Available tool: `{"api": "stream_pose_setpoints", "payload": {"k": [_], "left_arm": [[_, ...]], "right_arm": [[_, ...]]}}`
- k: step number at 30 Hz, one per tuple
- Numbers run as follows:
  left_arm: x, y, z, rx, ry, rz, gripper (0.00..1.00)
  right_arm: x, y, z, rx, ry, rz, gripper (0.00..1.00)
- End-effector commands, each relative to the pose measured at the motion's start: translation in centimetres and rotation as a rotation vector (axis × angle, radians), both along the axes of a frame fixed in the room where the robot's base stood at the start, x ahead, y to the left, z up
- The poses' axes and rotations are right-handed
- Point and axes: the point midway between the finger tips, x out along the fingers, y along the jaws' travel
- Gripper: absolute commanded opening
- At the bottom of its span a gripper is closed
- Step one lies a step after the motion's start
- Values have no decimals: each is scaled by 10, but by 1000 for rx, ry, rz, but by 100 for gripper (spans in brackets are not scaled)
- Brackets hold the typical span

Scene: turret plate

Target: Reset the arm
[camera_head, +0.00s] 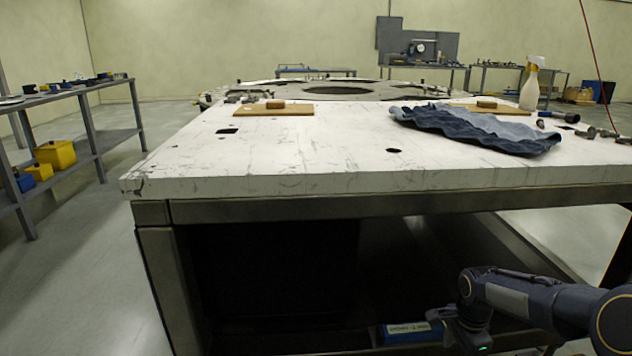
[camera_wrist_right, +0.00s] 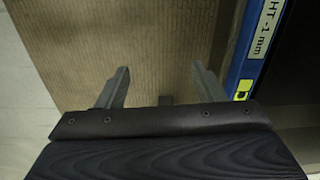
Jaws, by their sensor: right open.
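My right arm (camera_head: 530,300) comes in from the lower right in the head view, bent, with its wrist low in front of the table's open underside. My right gripper (camera_wrist_right: 163,82) shows in the wrist view with its two fingers apart and nothing between them. Beyond the fingers is a ribbed brown surface (camera_wrist_right: 120,40). My left arm and gripper are not in view.
A blue labelled box (camera_head: 408,331) lies low under the table beside my right wrist; a blue labelled edge (camera_wrist_right: 243,60) is close to the right finger. The white worktable (camera_head: 300,160) holds a blue cloth (camera_head: 480,128), a spray bottle (camera_head: 530,85) and wooden boards.

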Motion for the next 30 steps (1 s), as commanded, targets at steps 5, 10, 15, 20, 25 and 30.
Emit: {"api": "stream_pose_setpoints", "payload": {"k": [5,10,15,20,25,30], "left_arm": [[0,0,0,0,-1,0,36],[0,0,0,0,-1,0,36],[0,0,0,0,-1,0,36],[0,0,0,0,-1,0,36],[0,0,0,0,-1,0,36],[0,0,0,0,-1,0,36]], "right_arm": [[-14,4,25,7,-33,79,62],[-38,11,56,18,-77,197,62],[-76,23,91,28,-147,362,62],[-136,43,126,32,-260,598,62],[-199,68,141,18,-394,848,62],[-238,87,138,-5,-496,1019,62]]}}
